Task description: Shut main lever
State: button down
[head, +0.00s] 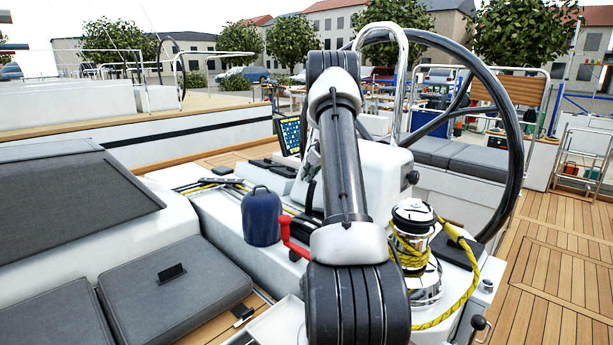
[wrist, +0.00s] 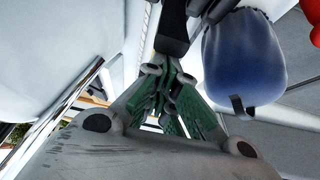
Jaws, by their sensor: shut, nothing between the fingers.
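My gripper (wrist: 166,78) is shut and empty in the wrist view, its green-padded fingers together. A black lever-like part (wrist: 172,32) lies just beyond the fingertips; I cannot tell whether they touch it. No label shows that it is the main lever. In the head view, several black clutch levers (head: 267,163) sit on the white cockpit block, left of my arm. My arm hides part of this block and my gripper there.
A dark blue rounded object (head: 261,217) stands close by; it also shows right of my fingers in the wrist view (wrist: 243,58). A red handle (head: 288,236) is beside it. A winch with yellow rope (head: 412,235) and a large black wheel (head: 516,150) stand right.

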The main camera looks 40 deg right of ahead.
jog(key=s+f+t, duration=0.2)
jog(key=s+f, duration=0.2)
jog(key=s, duration=0.7)
jog(key=shift+s+d+f, duration=0.25)
jog(key=shift+s+f, duration=0.85)
jog(key=shift+f, duration=0.6)
jog(key=shift+s+d+f, duration=0.2)
jog(key=shift+s+f, duration=0.9)
jog(key=shift+f, duration=0.65)
jog(key=shift+s+d+f, duration=0.25)
jog(key=shift+s+f, duration=0.85)
jog(key=shift+f, duration=0.6)
jog(key=v, duration=1.2)
jog(key=shift+d, duration=0.15)
jog(key=shift+f, duration=0.1)
